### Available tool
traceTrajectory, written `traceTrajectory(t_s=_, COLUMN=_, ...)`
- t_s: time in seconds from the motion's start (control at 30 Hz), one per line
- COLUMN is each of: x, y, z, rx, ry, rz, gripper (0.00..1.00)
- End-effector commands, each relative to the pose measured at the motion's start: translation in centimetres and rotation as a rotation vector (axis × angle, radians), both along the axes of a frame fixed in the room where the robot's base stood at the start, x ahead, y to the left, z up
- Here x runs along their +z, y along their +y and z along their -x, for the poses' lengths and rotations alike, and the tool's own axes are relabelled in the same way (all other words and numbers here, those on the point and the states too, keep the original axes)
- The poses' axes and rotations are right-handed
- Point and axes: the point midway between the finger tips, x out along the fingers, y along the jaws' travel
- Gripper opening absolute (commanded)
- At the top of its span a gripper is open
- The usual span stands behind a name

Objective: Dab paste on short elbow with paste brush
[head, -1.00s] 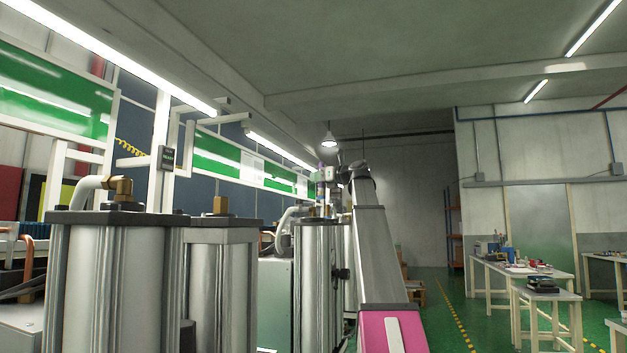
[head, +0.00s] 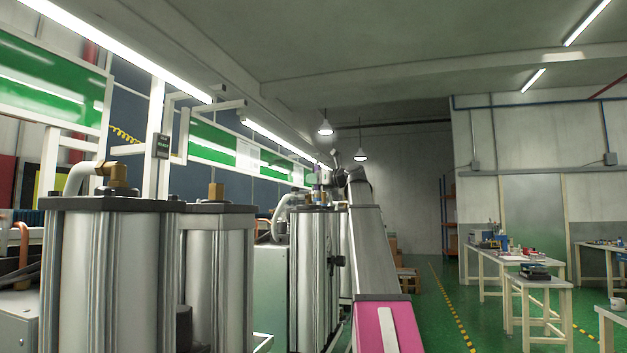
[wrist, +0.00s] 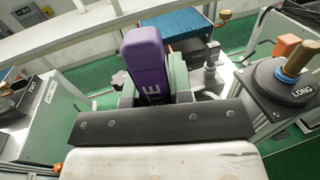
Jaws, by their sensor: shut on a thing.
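My gripper (wrist: 152,88) is shut on a purple-topped, dark-bodied thing, which I take for the paste brush (wrist: 144,52); part of a white letter shows on it. Its bristles are hidden. In the wrist view a black column cap marked LONG (wrist: 288,86) with an upright brass fitting (wrist: 298,58) is to the right, apart from the gripper. In the head view a brass elbow (head: 119,178) with a grey hose sits on the nearest column, and a brass fitting (head: 216,191) stands on the second. I cannot tell which is the short elbow.
Steel columns (head: 107,270) stand in a row at left, with a further column (head: 312,265) beside my arm. A blue finned block (wrist: 178,30) lies beyond the gripper. White tables (head: 540,283) stand at right. The green aisle floor (head: 450,290) is open.

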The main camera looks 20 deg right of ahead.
Motion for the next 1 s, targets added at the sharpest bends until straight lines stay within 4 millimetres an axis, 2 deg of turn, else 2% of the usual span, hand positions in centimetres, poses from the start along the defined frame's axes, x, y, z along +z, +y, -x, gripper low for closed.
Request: traceTrajectory(t_s=1.0, x=-0.76, y=0.01, z=0.00, rx=0.000, ry=0.000, rz=0.000, gripper=0.00)
